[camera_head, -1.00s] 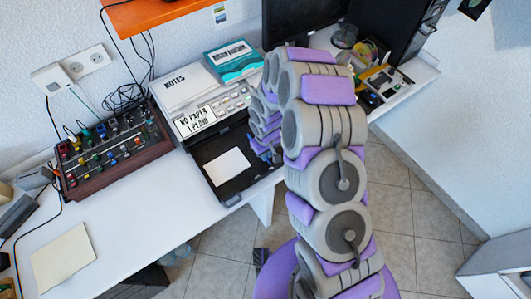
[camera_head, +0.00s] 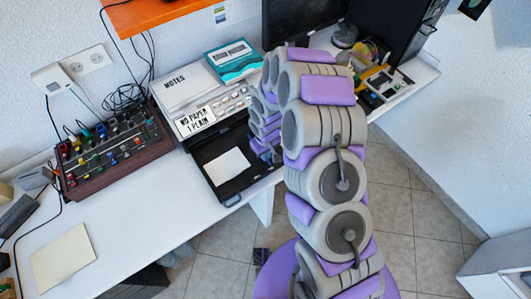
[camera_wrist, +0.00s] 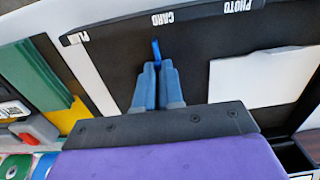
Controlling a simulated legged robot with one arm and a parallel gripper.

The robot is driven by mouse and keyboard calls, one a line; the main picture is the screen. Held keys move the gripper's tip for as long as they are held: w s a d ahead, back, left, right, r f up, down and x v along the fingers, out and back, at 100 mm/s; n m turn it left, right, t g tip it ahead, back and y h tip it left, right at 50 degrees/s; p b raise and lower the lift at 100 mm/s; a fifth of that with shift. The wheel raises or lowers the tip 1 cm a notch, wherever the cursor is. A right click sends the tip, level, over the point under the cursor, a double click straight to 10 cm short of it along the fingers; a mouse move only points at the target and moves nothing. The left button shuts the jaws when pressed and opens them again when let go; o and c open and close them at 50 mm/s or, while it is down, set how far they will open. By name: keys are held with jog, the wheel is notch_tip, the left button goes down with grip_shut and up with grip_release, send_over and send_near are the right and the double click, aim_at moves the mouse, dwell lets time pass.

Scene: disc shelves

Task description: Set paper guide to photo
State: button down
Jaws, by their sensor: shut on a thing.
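The printer (camera_head: 205,98) stands on the white desk, with a "NO PAPER / 1 PLAIN" sign (camera_head: 196,121) on it. Its black paper tray (camera_head: 240,184) sticks out at the front and bears a white sheet (camera_head: 227,166). In the wrist view the tray (camera_wrist: 190,75) has an edge with labels that read upside down: PHOTO (camera_wrist: 238,6), CARD (camera_wrist: 163,18) and a partly hidden one starting "PL" (camera_wrist: 74,39). The thin blue paper guide (camera_wrist: 156,50) points at the CARD label. My gripper (camera_wrist: 156,70) has its blue fingers shut on this guide. The white sheet (camera_wrist: 255,77) lies right of it.
A mixer-like board with knobs (camera_head: 110,150) stands at the left, and a blank sheet (camera_head: 63,260) lies at the desk's front left. The desk between them is clear. A dark monitor (camera_head: 295,22) stands behind my arm.

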dwell(0.4)
jog(key=s+a, duration=0.1)
jog(key=a, duration=0.1)
jog(key=s+a+p, duration=0.1)
jog(key=a, duration=0.1)
jog(key=s+a, duration=0.2)
jog(key=shift+p, duration=0.3)
jog(key=c, duration=1.3)
grip_release()
jog(key=shift+d, duration=0.1)
jog(key=shift+o, duration=0.2)
notch_tip(320, 180, up, 17)
jog(key=p, duration=0.3)
jog(key=shift+r, duration=0.15)
